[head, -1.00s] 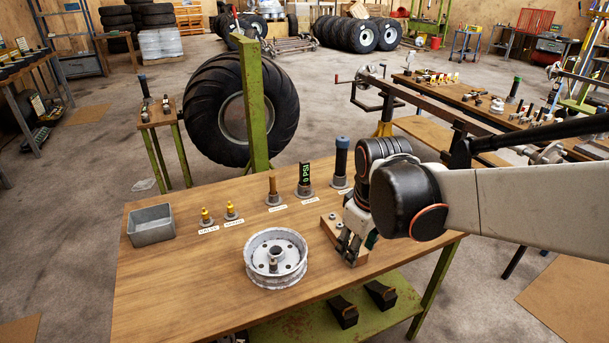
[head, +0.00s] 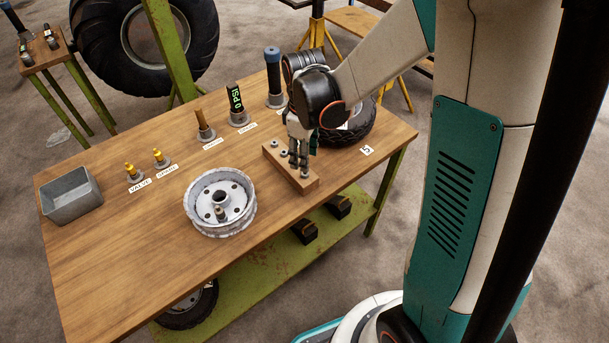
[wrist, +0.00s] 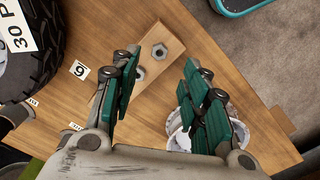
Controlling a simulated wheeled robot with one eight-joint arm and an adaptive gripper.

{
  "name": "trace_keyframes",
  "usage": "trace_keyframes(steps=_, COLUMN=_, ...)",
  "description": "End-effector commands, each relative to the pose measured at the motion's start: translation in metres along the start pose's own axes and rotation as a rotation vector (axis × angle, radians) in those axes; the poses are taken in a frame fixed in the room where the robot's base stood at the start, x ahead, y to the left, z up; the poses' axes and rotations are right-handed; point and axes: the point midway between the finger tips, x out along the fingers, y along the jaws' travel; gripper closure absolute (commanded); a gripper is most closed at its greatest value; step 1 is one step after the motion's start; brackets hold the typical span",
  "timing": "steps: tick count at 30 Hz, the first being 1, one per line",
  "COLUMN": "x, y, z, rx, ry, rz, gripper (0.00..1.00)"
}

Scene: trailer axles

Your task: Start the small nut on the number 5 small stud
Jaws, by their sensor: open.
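A wooden block (head: 280,163) on the bench carries several grey nuts; one nut (head: 284,153) shows left of my gripper (head: 299,163). In the wrist view my gripper (wrist: 158,62) is open and empty, its green-padded fingers wide apart. A hex nut (wrist: 159,50) on the block shows between the fingers, and a second nut (wrist: 138,73) sits near the left finger. I cannot tell which nut is the small one. No stud numbered 5 can be made out.
A pale wheel rim (head: 189,202) lies left of the block, with a small upright part inside. A tire (head: 356,130) lies behind my gripper. A grey metal bin (head: 70,196), yellow-topped valve parts (head: 133,173) and upright tools line the bench back. The front left bench is clear.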

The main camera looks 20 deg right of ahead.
Motion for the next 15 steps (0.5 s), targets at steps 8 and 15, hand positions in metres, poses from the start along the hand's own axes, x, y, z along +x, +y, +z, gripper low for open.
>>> trace_keyframes(steps=8, x=0.017, y=0.000, z=0.000, rx=0.001, ry=0.000, rz=0.000, gripper=0.58)
trace_keyframes(steps=15, x=0.051, y=0.002, z=0.002, rx=0.001, ry=0.000, rz=0.000, gripper=0.58)
